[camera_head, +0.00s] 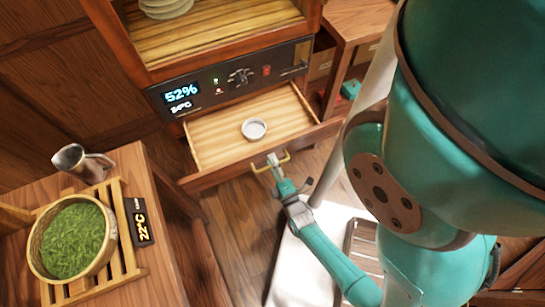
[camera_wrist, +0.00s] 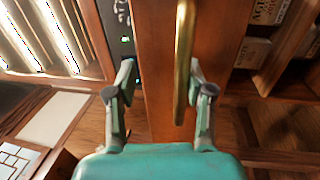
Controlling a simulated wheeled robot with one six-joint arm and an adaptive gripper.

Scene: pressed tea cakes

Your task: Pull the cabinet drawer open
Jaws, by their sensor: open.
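The cabinet drawer (camera_head: 215,148) stands pulled out below the cabinet's display panel, its pale wooden inside showing. A small white round dish (camera_head: 254,129) sits in it. The drawer front carries a brass handle (camera_head: 286,157). My gripper (camera_head: 274,161) is at that handle, in front of the drawer. In the wrist view, the brass handle (camera_wrist: 184,60) runs between the two spread fingers of my gripper (camera_wrist: 162,75), closer to the right finger. The jaws are open; whether a finger touches the handle I cannot tell.
The display panel (camera_head: 225,84) reads 52%. On the left, a wooden table (camera_head: 158,275) holds a basket of green leaves (camera_head: 73,240) on a slatted rack, a metal pitcher (camera_head: 80,162) and a small 22°C display (camera_head: 138,222). Shelving (camera_head: 340,35) stands right of the cabinet.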

